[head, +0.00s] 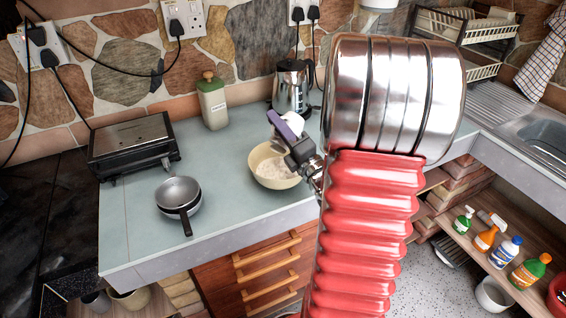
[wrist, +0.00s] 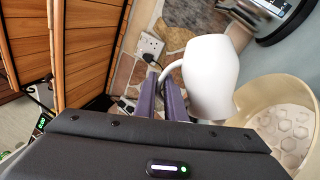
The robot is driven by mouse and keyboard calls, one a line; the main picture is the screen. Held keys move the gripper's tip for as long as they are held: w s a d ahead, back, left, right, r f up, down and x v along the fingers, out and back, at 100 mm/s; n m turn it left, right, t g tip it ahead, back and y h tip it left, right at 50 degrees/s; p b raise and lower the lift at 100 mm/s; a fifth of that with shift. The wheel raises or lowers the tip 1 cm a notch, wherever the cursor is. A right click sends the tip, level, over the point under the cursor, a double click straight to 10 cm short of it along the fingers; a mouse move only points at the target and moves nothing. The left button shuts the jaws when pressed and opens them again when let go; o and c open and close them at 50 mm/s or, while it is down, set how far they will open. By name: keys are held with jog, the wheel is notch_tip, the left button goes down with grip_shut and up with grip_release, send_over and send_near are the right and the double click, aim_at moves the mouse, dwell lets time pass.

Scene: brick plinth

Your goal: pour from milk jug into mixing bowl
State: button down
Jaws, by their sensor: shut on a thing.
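The white milk jug (head: 292,124) is in my gripper (head: 281,134), above the mixing bowl's far right side in the head view. In the wrist view the jug (wrist: 209,75) shows its handle between the purple fingers of my gripper (wrist: 160,88). The gripper is shut on this handle. The cream mixing bowl (head: 263,182) stands on the counter with pale contents in it. The wrist view shows the bowl (wrist: 288,92) beside the jug, with a pale hexagon pattern inside. My gripper hides part of the jug in the head view. I cannot see any stream of milk.
A metal kettle (head: 290,85) stands close behind the bowl. A green container (head: 213,105) is at the wall. A pan (head: 178,192) and a black-and-silver appliance (head: 133,145) are at left. The counter (head: 225,220) is clear in front. A sink (head: 540,130) is at right.

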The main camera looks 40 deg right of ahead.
aim_at(293, 114)
jog(key=shift+d+r, duration=0.1)
jog(key=shift+d, duration=0.05)
